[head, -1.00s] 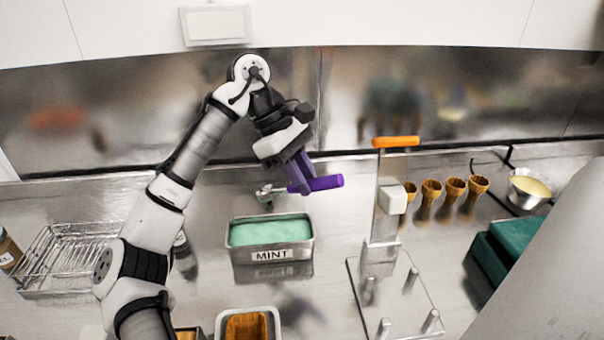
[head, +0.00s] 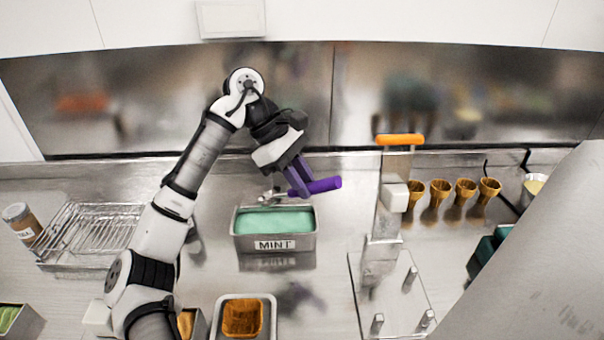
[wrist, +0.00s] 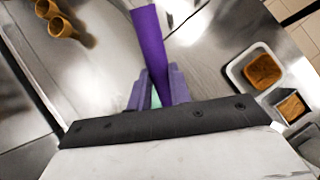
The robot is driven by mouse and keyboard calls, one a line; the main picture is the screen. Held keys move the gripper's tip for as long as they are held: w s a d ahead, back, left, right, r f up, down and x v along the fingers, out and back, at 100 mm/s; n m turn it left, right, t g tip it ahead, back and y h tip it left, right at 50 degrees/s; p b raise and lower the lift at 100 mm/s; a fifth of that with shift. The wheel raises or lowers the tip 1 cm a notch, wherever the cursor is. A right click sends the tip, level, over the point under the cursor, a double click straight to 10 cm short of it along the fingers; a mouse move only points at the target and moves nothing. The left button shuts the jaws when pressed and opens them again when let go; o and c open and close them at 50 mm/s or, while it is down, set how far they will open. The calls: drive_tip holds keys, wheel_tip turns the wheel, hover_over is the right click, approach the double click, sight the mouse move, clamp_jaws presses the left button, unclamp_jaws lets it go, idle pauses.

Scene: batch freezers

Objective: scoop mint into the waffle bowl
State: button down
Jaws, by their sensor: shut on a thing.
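My gripper (head: 299,188), with purple fingers, is shut on the purple handle (head: 323,185) of a scoop. The handle also shows between the fingers in the wrist view (wrist: 150,40). The scoop's metal head (head: 268,197) points left, at the back rim of the mint tub; I cannot tell whether it touches. The metal tub (head: 275,243) is labelled MINT and holds smooth green mint (head: 272,222). A brown, bowl-like piece (head: 242,318), which looks like the waffle bowl, sits in a light metal tray (head: 270,303) at the front. The wrist view shows it at right (wrist: 262,70).
A metal stand with an orange top (head: 399,140) rises right of the tub. Several waffle cones (head: 464,188) stand behind it. A wire rack (head: 90,230) and a jar (head: 20,220) are at left. Counter between tub and front tray is clear.

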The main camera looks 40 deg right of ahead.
sight(276, 193)
drive_tip(key=shift+s+f, duration=0.1)
drive_tip(key=shift+f, duration=1.2)
drive_tip(key=shift+w+f+b, duration=0.25)
drive_tip(key=shift+f+b, duration=0.4)
drive_tip(key=shift+f, duration=0.2)
drive_tip(key=shift+w+a+f+b, duration=0.3)
drive_tip(key=shift+w+a+b, duration=0.1)
drive_tip(key=shift+w+b, duration=0.45)
drive_tip(key=shift+w+a+f+b, duration=0.3)
drive_tip(key=shift+w+a+b, duration=0.1)
drive_tip(key=shift+w+b, duration=0.5)
drive_tip(key=shift+w+a+f+b, duration=0.3)
drive_tip(key=shift+w+a+b, duration=0.1)
drive_tip(key=shift+w+b, duration=0.45)
drive_tip(key=shift+s+d+f+t+y+p, duration=0.2)
drive_tip(key=shift+s+t+y+p, duration=0.1)
drive_tip(key=shift+s+t+p, duration=0.25)
drive_tip(key=r+p, duration=0.2)
drive_tip(key=p, duration=0.1)
drive_tip(key=s+r+p, duration=0.1)
drive_tip(key=r+p, duration=0.1)
drive_tip(key=shift+d, duration=0.3)
drive_tip(key=shift+s+d+t+y, duration=0.4)
drive_tip(key=shift+s+t, duration=0.4)
drive_tip(key=shift+t, duration=0.15)
drive_tip(key=shift+s+d+t+y, duration=0.25)
drive_tip(key=shift+s+t+y, duration=0.15)
drive_tip(key=shift+s+t, duration=0.45)
drive_tip(key=shift+w, duration=0.1)
